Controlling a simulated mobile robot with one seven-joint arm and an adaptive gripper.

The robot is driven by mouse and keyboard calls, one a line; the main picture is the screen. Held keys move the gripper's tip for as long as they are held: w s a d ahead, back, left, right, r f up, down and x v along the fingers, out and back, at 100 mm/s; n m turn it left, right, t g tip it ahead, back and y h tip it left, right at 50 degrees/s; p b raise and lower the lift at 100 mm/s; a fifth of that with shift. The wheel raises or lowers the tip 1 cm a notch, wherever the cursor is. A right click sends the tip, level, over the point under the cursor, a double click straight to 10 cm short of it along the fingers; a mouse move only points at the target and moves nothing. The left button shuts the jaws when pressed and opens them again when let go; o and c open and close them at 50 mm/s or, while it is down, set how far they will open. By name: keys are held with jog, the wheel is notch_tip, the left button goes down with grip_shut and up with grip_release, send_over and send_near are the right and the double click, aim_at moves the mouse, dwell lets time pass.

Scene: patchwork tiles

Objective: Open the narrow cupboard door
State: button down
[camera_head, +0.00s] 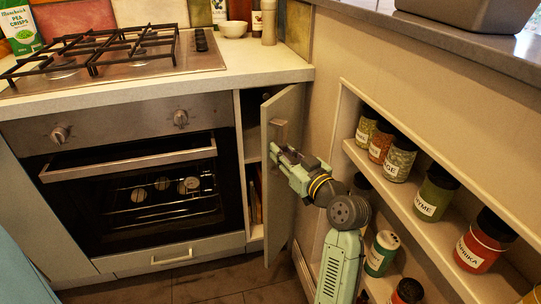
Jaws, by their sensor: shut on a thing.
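The narrow cupboard door (283,193) stands ajar, swung out from the cupboard between the oven and the spice shelves. The dark inside of the cupboard (252,140) shows to the left of the door, with a shelf and some upright items low down. The door's handle (280,130) is near the top of its face. My gripper (281,153) is at the door's face, just below the top of the handle, and is shut on the handle. The exact contact of the fingers is too small to see clearly.
The oven (140,185) with its bar handle is left of the cupboard. Spice shelves (400,195) with several jars stand close on the right, beside my arm. Tiled floor lies below.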

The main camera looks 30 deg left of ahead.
jog(key=shift+w+d+r+b, duration=0.15)
jog(key=shift+w+d, duration=0.2)
jog(key=shift+d, duration=0.25)
jog(key=shift+w+d+f+b, duration=0.1)
jog(key=shift+w+d+b, duration=0.15)
jog(key=shift+d, duration=0.3)
jog(key=shift+w+d+r+b, duration=0.1)
jog(key=shift+w+d, duration=0.3)
jog(key=shift+d, duration=0.2)
jog(key=c, duration=1.4)
grip_release()
jog(key=shift+a, duration=0.2)
